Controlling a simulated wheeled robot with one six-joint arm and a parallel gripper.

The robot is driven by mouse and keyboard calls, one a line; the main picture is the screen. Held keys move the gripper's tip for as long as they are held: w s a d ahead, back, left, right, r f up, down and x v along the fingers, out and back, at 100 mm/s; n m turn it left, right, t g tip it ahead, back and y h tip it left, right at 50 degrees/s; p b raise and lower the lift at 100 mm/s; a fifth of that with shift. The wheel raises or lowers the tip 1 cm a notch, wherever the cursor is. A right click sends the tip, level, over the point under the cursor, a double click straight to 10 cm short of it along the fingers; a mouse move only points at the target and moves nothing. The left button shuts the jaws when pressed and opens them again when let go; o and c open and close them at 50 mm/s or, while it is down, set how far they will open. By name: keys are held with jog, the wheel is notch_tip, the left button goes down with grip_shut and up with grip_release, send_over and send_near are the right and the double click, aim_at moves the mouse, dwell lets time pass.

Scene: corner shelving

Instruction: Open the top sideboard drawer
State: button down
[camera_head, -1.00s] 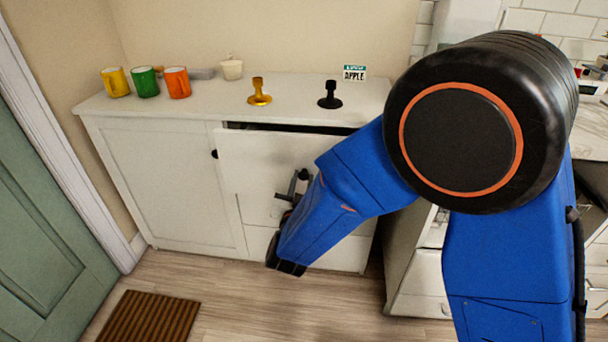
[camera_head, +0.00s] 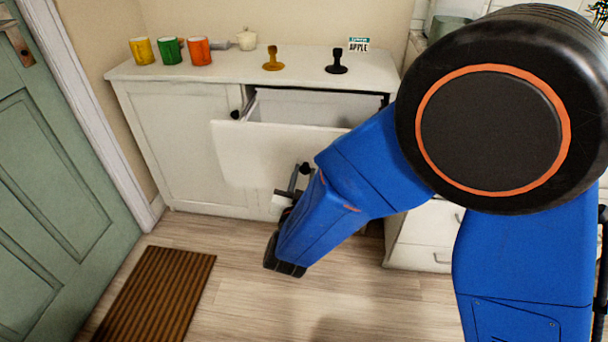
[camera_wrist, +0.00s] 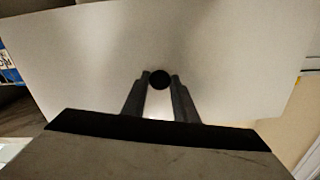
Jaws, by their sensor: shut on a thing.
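The white sideboard (camera_head: 178,140) stands against the wall. Its top drawer (camera_head: 262,152) is pulled well out, and part of its inside shows behind the front panel. My gripper (camera_head: 300,172) is at the drawer's front, partly hidden by my blue arm. In the wrist view, my gripper (camera_wrist: 159,88) is shut on the drawer's round dark knob (camera_wrist: 160,78), with the pale drawer front (camera_wrist: 80,60) filling most of the picture.
A brown mat (camera_head: 155,294) lies on otherwise clear floor.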

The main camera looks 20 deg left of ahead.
jog(key=shift+s, duration=0.15)
jog(key=c, duration=1.4)
grip_release()
jog(key=v, duration=1.7)
jog(key=shift+s, duration=0.2)
